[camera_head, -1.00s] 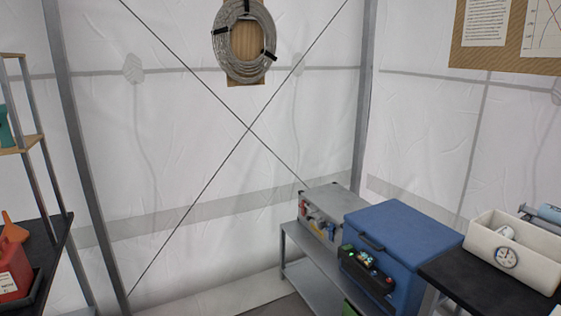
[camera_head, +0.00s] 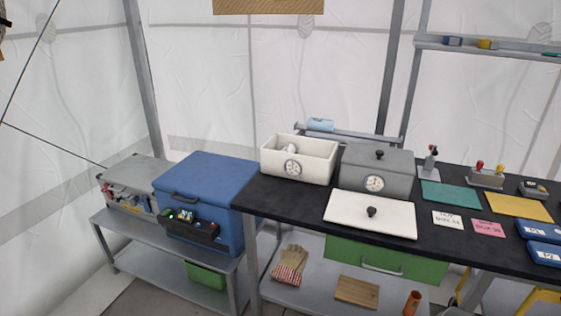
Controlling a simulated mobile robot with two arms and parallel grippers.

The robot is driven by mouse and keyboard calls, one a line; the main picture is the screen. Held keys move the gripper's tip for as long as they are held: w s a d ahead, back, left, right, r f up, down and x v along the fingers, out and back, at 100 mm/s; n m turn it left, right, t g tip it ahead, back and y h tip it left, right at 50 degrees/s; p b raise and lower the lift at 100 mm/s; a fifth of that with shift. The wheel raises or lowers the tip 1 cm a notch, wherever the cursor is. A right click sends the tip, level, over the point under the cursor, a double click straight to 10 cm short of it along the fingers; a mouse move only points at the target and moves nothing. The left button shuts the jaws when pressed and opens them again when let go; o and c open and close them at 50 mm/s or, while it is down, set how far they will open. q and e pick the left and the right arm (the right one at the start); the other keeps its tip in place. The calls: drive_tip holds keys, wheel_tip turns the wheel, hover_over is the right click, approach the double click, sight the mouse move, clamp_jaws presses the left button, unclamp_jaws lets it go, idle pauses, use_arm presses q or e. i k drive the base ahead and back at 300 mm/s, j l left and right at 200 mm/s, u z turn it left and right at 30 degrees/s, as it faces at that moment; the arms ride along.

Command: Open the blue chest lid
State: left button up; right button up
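The blue chest (camera_head: 215,236) stands on a low grey metal bench in the left half of the head view. Its blue lid (camera_head: 207,175) is down and looks closed, with a dark handle (camera_head: 184,198) on the front edge. A black caddy (camera_head: 192,225) with small coloured items hangs on or sits against the chest front. Neither of my grippers shows in the view.
A grey toolbox (camera_head: 132,184) stands left of the chest on the grey bench (camera_head: 143,234). To the right, a black-topped table (camera_head: 280,199) holds a white open box (camera_head: 299,160), a grey lidded box (camera_head: 376,170) and a loose white lid (camera_head: 371,213). Some floor shows at front left.

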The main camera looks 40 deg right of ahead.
sight(212, 178)
drive_tip(key=z, duration=0.95)
